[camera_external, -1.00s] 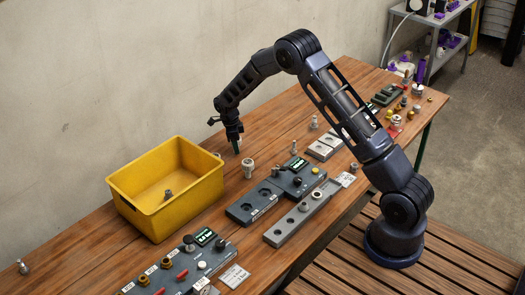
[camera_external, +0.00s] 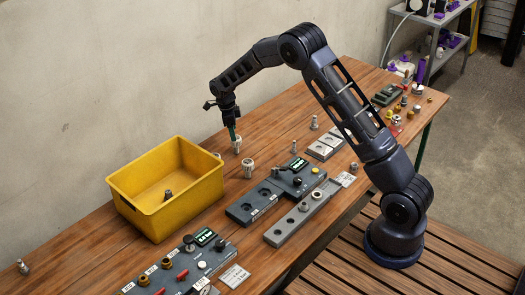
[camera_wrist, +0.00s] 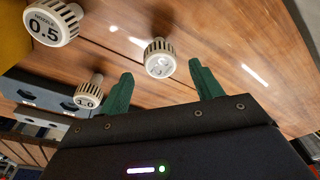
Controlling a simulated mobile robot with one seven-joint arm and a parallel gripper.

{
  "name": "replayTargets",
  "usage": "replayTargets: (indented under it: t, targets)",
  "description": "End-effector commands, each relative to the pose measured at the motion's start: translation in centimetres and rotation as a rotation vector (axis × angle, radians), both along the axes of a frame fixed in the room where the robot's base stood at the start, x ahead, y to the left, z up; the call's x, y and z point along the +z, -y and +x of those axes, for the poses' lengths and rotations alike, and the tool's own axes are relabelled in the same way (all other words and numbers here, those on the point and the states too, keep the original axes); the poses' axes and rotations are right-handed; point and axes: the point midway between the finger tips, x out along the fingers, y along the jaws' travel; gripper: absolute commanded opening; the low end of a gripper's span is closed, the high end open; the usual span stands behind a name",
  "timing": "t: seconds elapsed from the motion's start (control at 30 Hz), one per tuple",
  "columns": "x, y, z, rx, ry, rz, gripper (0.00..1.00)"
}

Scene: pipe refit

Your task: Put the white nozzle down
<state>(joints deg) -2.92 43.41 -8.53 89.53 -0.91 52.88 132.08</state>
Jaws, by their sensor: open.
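A white nozzle (camera_external: 236,146) stands upright on the wooden table, just below my gripper (camera_external: 232,137). In the wrist view the same nozzle (camera_wrist: 160,58) shows its round ribbed top, its marking unreadable. It lies just beyond and between the green fingertips of my gripper (camera_wrist: 161,69). The fingers are spread apart, with nothing between them, and point down at the table. Two similar white nozzles stand nearby: one marked 0.5 (camera_wrist: 52,24) and one that seems marked 1.0 (camera_wrist: 88,93).
A yellow bin (camera_external: 140,205) with a small grey part inside stands left of the nozzles. Dark fixture blocks (camera_external: 252,204) and a grey holed strip (camera_external: 290,222) lie toward the front. The table behind my gripper, by the wall, is clear.

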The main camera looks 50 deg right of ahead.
Motion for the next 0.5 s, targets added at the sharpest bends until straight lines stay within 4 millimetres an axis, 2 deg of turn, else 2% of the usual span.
replayTargets:
  t: [0.13,0.4,0.5]
  targets:
    - [2.4,-0.3,0.3,0.000,0.002,-0.001,0.65]
    - [4.6,-0.5,0.3,0.007,0.001,0.001,0.65]
    - [6.1,-0.5,-0.2,0.041,0.007,0.010,0.65]
